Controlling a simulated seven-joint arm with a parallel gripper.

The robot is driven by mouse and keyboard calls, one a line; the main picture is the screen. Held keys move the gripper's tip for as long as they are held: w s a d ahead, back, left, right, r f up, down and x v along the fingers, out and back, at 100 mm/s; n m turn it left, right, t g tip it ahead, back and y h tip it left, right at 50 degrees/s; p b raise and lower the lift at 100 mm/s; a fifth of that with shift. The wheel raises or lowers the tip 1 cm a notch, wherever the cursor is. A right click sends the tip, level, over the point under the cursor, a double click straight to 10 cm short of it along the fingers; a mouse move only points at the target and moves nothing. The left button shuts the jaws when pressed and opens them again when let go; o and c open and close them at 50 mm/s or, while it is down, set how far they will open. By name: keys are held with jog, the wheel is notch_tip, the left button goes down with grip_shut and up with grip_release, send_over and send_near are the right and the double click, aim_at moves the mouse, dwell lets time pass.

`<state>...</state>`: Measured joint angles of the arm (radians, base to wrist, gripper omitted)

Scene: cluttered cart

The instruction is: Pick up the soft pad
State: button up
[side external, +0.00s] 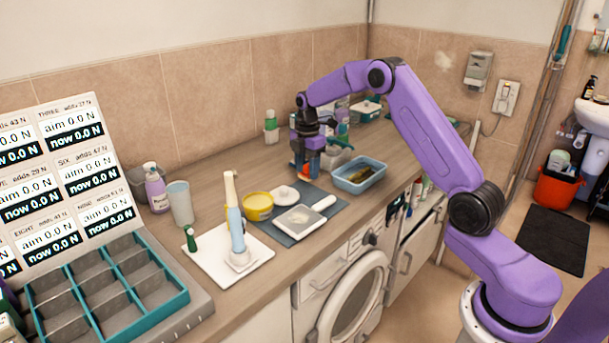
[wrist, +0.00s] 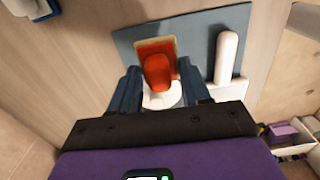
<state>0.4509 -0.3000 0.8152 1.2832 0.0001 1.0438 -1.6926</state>
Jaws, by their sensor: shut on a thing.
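My gripper (side external: 307,172) is over the worktop, near the back end of the grey-blue mat. In the wrist view its two dark blue fingers (wrist: 157,88) stand on either side of a small orange-red pad with a tan border (wrist: 158,72), which I take to be the soft pad. The gripper is shut on it. In the side view only a bit of orange shows by the fingertips, and the fingers hide most of it. A white round piece (wrist: 163,97) lies below the pad in the wrist view. I cannot tell how high the pad is above the surface.
The mat (side external: 328,213) carries a white square dish (side external: 301,218) and a white roll (side external: 324,202). A blue tray (side external: 345,184) stands right of my gripper. A yellow tub (side external: 258,206) and a white board (side external: 207,263) with an upright blue-white device (side external: 236,225) are to the left.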

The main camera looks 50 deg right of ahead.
jog(key=s+a+r, duration=0.2)
jog(key=s+r, duration=0.6)
jog(key=s, duration=0.4)
jog(key=shift+a, duration=0.35)
jog(key=shift+s+r, duration=0.1)
jog(key=o, duration=0.5)
jog(key=c, duration=0.4)
jog(key=w+a+f, duration=0.2)
jog(key=w+a, duration=1.2)
jog(key=a, duration=0.1)
jog(key=shift+w+f, duration=0.2)
jog(key=shift+f, duration=3)
